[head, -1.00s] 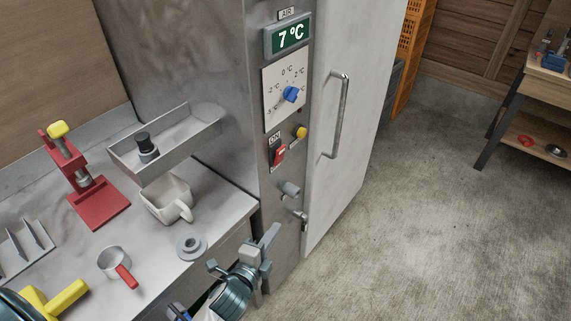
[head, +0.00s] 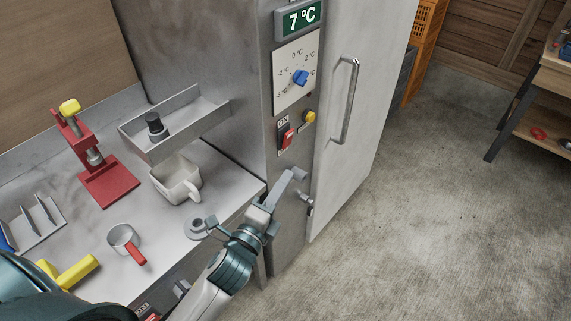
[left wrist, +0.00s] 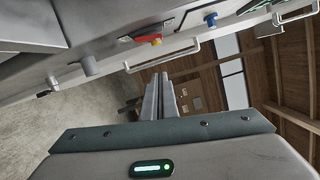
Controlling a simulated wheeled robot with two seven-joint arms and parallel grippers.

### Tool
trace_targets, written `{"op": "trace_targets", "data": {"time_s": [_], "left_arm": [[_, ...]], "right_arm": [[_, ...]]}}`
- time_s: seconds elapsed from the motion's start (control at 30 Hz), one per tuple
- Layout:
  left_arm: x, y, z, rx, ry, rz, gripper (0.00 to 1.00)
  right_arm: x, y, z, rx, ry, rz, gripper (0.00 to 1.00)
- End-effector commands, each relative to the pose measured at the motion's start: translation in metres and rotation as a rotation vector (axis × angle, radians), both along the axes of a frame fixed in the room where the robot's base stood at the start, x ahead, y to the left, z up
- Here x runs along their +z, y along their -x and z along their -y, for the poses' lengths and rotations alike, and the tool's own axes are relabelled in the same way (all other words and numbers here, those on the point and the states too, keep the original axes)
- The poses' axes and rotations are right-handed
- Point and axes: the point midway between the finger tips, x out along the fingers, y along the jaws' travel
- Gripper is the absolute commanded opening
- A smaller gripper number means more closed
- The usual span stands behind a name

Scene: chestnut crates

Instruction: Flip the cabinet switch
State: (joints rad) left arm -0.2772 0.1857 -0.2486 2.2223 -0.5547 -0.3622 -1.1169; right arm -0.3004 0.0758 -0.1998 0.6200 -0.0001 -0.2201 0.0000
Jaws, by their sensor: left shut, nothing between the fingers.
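The red cabinet switch (head: 286,138) sits on a dark plate on the metal cabinet's front, below the dial and beside a yellow knob (head: 309,117). In the left wrist view, the red switch (left wrist: 138,36) shows near the top, beside the yellow knob (left wrist: 156,42). My left gripper (head: 284,186) is shut and empty in front of the cabinet, below the switch and apart from it. Its closed fingers also show in the left wrist view (left wrist: 161,95). It partly overlaps a grey knob (head: 300,173) in the head view. My right gripper is not in view.
A blue dial (head: 300,77) and a 7 °C display (head: 302,17) are above the switch. A door handle (head: 347,100) projects to the right. The counter at left holds a red press (head: 105,182), a white mug (head: 178,183) and a metal tray (head: 170,125). The floor at right is clear.

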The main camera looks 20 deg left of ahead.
Motion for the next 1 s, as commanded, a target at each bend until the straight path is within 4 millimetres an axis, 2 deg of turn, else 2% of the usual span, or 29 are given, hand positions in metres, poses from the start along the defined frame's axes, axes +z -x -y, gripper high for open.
{"op": "trace_targets", "data": {"time_s": [0.27,0.67,0.8,1.0], "left_arm": [[0.004,-0.029,0.003,0.001,0.001,0.000,0.00],[0.007,-0.098,0.011,0.000,0.001,0.000,0.00],[0.011,-0.103,-0.010,0.001,-0.001,-0.002,0.00],[0.012,-0.108,-0.024,0.001,0.000,-0.001,0.00]], "right_arm": [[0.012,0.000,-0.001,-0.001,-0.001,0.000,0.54],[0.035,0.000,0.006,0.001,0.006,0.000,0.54],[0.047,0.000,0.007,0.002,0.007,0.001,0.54],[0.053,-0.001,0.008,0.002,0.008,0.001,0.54]]}}
